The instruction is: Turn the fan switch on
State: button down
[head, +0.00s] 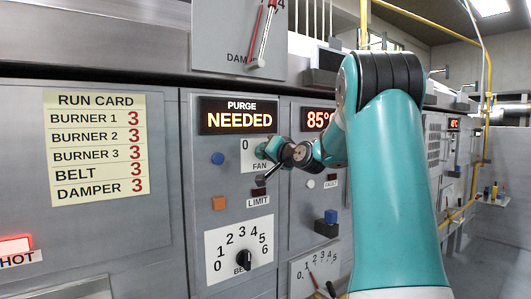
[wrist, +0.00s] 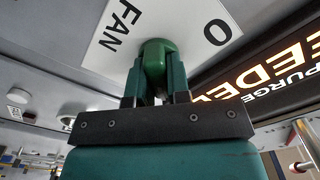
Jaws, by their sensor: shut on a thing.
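The fan switch is a green knob (wrist: 156,57) on a white plate marked "0" and "FAN" (wrist: 115,35) in the wrist view. My gripper (wrist: 154,80) has its two fingers on either side of the knob and is shut on it. In the head view the fan plate (head: 246,146) is on the panel below the "PURGE NEEDED" display (head: 237,116). My gripper (head: 268,155) reaches the plate from the right and hides the knob and the right part of the plate there.
Below the fan plate are a "LIMIT" label (head: 258,201) and a belt dial (head: 244,258). A blue button (head: 217,158) and an orange button (head: 219,203) are to the left. A run card (head: 97,144) hangs further left.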

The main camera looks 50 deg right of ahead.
dwell(0.4)
jog(key=c, duration=1.1)
grip_release()
jog(key=shift+b+v, duration=2.9)
jog(key=shift+v, duration=5.85)
jog(key=shift+d+f, duration=0.1)
